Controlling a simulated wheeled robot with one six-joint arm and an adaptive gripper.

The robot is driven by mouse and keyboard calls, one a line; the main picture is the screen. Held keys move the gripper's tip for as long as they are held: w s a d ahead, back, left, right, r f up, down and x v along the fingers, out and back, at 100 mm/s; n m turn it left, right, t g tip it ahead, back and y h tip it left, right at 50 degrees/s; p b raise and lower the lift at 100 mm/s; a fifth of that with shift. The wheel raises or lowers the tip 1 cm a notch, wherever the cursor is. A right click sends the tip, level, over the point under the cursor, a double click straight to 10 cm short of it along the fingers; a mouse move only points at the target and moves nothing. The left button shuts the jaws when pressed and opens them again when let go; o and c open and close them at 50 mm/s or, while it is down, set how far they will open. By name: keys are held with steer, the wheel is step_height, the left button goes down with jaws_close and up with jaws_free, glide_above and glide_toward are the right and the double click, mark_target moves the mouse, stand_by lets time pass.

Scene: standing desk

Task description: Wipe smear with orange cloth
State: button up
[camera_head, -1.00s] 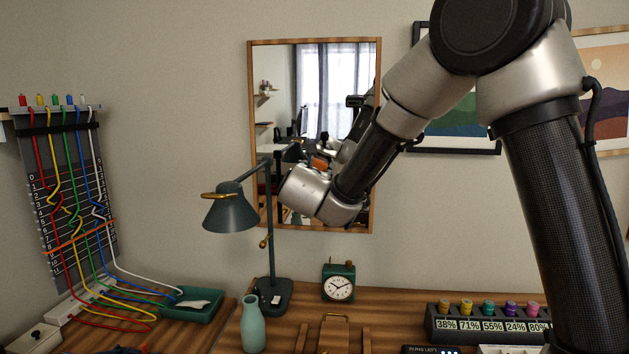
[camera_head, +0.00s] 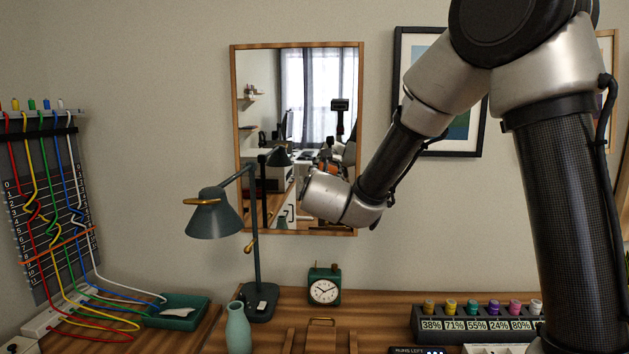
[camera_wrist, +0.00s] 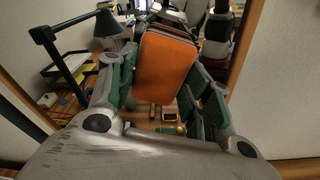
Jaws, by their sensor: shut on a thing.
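The orange cloth (camera_wrist: 165,68) is held between the green-padded fingers of my gripper (camera_wrist: 164,86) in the wrist view. The cloth faces the wood-framed mirror (camera_head: 262,110) on the wall. In the head view my wrist covers the mirror's lower right part and hides the gripper; a small orange patch shows as a reflection beside it. The mirror's wooden frame also shows at the right in the wrist view (camera_wrist: 244,62). I cannot make out a smear on the glass. Whether the cloth touches the glass cannot be told.
A dark desk lamp (camera_head: 214,216) stands in front of the mirror's left side, close to my wrist. A green clock (camera_head: 324,288), a teal vase (camera_head: 238,328) and a rack of coloured jars (camera_head: 480,325) stand on the desk. A cable board (camera_head: 50,215) is at the left.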

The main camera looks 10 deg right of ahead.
steer(key=d, duration=0.2)
steer(key=s+d, duration=0.1)
steer(key=d, duration=0.1)
stand_by(0.3)
steer(key=s+a, duration=0.1)
steer(key=s, duration=0.5)
stand_by(0.4)
steer(key=s, duration=0.3)
steer(key=shift+a, duration=0.3)
stand_by(0.4)
